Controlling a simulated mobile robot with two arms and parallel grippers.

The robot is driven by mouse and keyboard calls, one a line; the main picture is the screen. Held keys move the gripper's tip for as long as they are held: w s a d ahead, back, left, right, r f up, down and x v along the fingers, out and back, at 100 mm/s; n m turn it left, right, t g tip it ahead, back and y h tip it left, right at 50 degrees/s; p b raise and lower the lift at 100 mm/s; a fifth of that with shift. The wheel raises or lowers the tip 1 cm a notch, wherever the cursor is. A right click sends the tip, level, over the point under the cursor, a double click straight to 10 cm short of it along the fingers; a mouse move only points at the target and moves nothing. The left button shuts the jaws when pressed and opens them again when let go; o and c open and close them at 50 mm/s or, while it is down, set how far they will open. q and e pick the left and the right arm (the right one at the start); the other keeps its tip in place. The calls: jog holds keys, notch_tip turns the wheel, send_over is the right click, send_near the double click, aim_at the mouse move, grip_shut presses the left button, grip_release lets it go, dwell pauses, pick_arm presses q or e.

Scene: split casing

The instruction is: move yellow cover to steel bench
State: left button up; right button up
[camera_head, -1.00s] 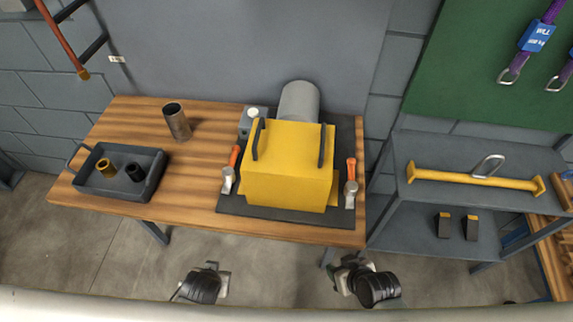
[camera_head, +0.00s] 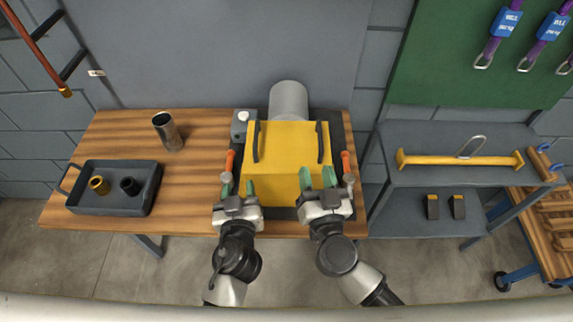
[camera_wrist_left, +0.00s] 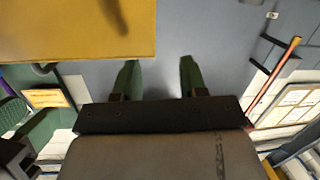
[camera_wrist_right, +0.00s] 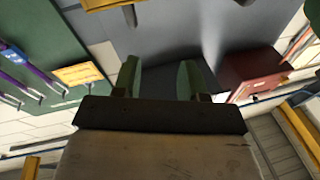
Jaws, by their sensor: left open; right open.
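The yellow cover (camera_head: 285,155) is a boxy shell with two dark upright handles (camera_head: 256,142) on top. It stands on a dark mat on the wooden table, in front of a grey cylinder (camera_head: 289,100). My left gripper (camera_head: 238,190) is open and empty at the cover's front left. My right gripper (camera_head: 317,178) is open and empty at its front right. Both are apart from the handles; contact with the cover cannot be told. In the left wrist view a yellow surface (camera_wrist_left: 75,30) fills the upper left. The grey steel bench (camera_head: 455,150) stands at the right.
A yellow lifting bar (camera_head: 460,159) with a shackle lies across the steel bench top. Orange-handled hammers (camera_head: 228,162) flank the cover. A dark tray (camera_head: 140,203) with two small cylinders and a metal tube (camera_head: 167,131) stand on the table's left. A wooden cart (camera_head: 545,215) is at far right.

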pick_arm(q)
jog(key=t+h, duration=0.1)
jog(key=t, duration=0.1)
send_near(257, 139)
jog(key=shift+s+a+f, duration=0.1)
jog(key=shift+s+a, duration=0.2)
jog(key=shift+s, duration=0.15)
pick_arm(e)
jog(key=h, duration=0.1)
jog(key=d+f+m+g+h, duration=0.1)
jog(key=m+h, duration=0.1)
jog(key=shift+d+f+h, duration=0.2)
jog(key=shift+d+h, duration=0.05)
jog(key=shift+h, duration=0.15)
pick_arm(q)
jog(key=w, duration=1.1)
pick_arm(e)
jog(key=w, duration=1.1)
jog(key=shift+d, duration=0.1)
jog(key=shift+s, duration=0.1)
pick_arm(q)
jog(key=shift+s, duration=0.1)
grip_shut()
pick_arm(e)
grip_shut()
